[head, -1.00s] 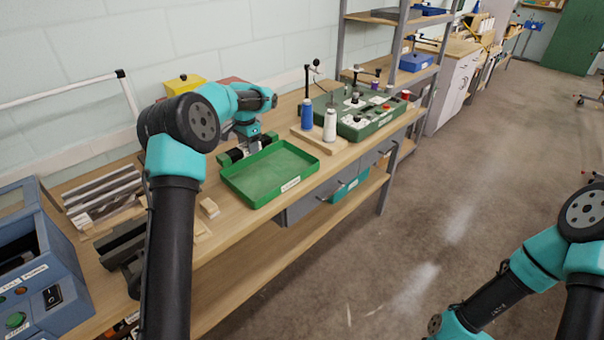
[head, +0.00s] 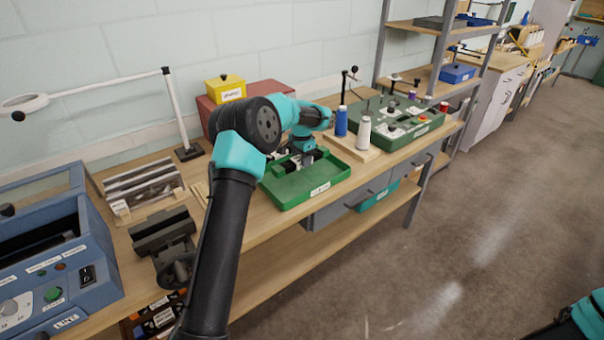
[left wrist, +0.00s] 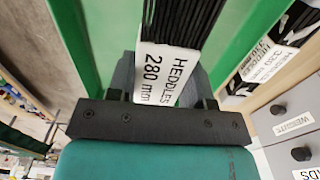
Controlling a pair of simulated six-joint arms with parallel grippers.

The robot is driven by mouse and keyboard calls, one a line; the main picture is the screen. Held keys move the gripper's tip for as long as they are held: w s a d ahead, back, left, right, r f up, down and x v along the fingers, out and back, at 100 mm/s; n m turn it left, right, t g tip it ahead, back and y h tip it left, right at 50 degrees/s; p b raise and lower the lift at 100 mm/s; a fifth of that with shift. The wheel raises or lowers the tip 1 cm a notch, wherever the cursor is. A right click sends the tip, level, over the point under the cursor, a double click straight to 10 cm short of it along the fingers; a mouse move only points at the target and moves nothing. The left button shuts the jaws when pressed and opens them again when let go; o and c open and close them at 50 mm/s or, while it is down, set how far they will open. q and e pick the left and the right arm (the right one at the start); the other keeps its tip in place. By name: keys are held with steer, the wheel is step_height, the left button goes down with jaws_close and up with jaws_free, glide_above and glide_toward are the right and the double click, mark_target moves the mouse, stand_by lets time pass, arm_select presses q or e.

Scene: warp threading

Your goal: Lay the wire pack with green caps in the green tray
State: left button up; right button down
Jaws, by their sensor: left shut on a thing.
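The wire pack (head: 291,166) is a bundle of dark wires with green ends. In the head view it is over the back part of the green tray (head: 318,193), partly hidden by my left gripper (head: 304,159). The left gripper points down and is shut on the pack. In the left wrist view the black wires (left wrist: 186,18) and their white "HEDDLES 280 mm" tag (left wrist: 165,72) show at the fingers, with green tray surface (left wrist: 238,38) behind. I cannot tell whether the pack touches the tray floor. My right gripper is out of view.
A wooden board with a blue spool (head: 341,122) and a white spool (head: 363,133) stands right of the tray, before a green machine (head: 395,117). A yellow box (head: 225,90) is behind. A dark clamp-like fixture (head: 163,235) and blue unit (head: 60,260) are at left.

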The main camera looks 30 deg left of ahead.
mark_target(302, 177)
arm_select(q)
steer(key=shift+f, duration=0.5)
steer(key=shift+f, duration=2.5)
steer(key=shift+f, duration=0.1)
steer(key=o, duration=1.2)
step_height(302, 177, up, 12)
steer(key=shift+r, duration=0.1)
